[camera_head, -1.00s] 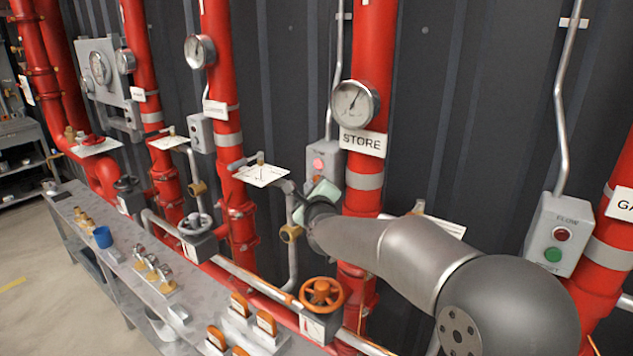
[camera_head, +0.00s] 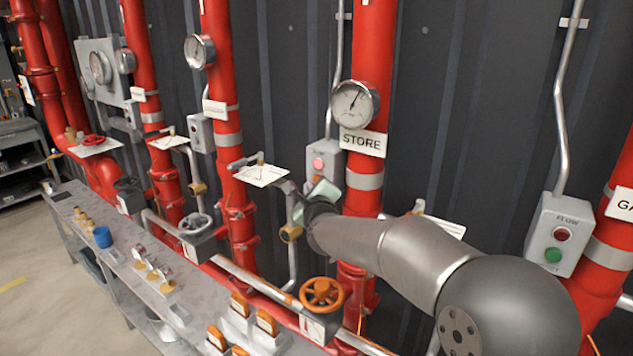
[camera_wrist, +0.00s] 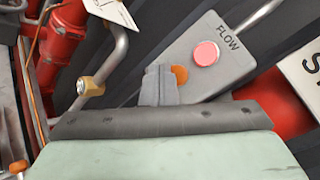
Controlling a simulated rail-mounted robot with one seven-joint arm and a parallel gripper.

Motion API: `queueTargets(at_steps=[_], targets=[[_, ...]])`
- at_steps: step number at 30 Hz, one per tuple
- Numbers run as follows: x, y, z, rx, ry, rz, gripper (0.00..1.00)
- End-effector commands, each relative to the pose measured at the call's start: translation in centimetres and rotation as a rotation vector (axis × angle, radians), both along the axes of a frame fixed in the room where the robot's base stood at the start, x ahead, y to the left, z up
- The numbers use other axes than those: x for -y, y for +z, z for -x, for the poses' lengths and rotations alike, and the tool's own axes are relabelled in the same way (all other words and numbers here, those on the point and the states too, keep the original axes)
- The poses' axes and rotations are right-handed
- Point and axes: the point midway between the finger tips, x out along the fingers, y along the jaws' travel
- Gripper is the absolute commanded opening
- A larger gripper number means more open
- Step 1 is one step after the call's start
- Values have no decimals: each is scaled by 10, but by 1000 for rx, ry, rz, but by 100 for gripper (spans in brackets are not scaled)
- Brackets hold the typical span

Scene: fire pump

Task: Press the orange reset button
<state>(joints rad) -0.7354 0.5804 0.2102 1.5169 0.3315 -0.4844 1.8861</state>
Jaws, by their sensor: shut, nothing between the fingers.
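In the wrist view, the orange reset button (camera_wrist: 180,74) sits on the grey FLOW box (camera_wrist: 222,70), below a round pink-red lamp (camera_wrist: 206,53). My gripper (camera_wrist: 158,70) is shut and empty. Its fingertips are just left of the button and overlap its left edge in the picture; I cannot tell if they touch it. In the head view, the grey box (camera_head: 326,150) with its lit lamp (camera_head: 318,163) is on the STORE pipe's left side.
The red STORE pipe (camera_head: 360,200) with its gauge (camera_head: 355,104) stands right beside the box. A bent grey pipe with a brass fitting (camera_wrist: 84,86) runs left of my gripper. An orange handwheel (camera_head: 321,293) is below. Another FLOW box (camera_head: 558,235) is at the right.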

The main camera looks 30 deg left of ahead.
Motion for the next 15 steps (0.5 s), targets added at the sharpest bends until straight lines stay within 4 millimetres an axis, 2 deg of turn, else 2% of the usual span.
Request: queueTargets(at_steps=[15], targets=[[1,-2,-8,1,-1,0,0]])
